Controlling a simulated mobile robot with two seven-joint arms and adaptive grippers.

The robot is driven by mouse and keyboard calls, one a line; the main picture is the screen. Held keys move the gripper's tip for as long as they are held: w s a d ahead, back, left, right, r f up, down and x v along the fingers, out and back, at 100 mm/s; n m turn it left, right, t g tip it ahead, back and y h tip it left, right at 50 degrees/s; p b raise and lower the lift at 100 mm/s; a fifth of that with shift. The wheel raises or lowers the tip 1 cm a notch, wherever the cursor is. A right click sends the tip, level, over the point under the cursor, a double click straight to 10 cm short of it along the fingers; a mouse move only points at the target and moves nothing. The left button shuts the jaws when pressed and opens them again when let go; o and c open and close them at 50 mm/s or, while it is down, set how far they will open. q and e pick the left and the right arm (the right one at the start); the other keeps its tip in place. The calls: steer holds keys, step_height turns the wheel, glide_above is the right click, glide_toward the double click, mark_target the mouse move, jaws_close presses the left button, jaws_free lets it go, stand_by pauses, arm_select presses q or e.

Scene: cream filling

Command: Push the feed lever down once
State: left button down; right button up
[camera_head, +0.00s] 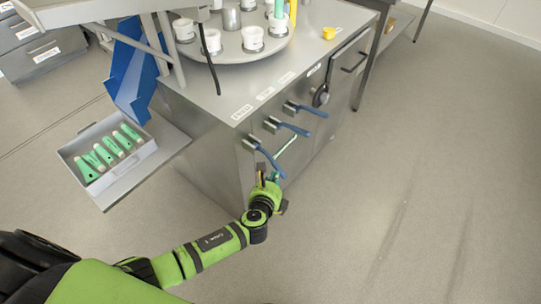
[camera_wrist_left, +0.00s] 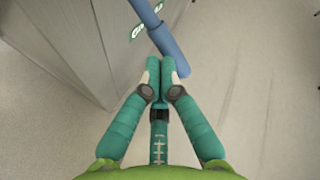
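Three levers with blue handles stick out of the steel cabinet's side: the near one (camera_head: 268,158), the middle one (camera_head: 294,128) and the far one (camera_head: 311,110). The near handle slopes down more than the other two. I cannot read which label says feed. My left gripper (camera_head: 273,181) is at the near handle's outer end. In the left wrist view its two teal fingers (camera_wrist_left: 160,68) are together with nothing seen between them. A blue handle (camera_wrist_left: 168,46) crosses close to the fingertips; contact cannot be told. My right gripper is out of view.
A round turntable (camera_head: 232,49) with several white cups stands on the cabinet top (camera_head: 215,100). At left, a grey tray (camera_head: 115,185) holds several green and white pieces beside a blue chute (camera_head: 133,75). The floor (camera_head: 420,180) at right is clear.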

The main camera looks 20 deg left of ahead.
arm_select(q)
steer(key=shift+a+r, duration=0.1)
steer(key=shift+r+p, duration=0.8)
steer(key=shift+p, duration=0.05)
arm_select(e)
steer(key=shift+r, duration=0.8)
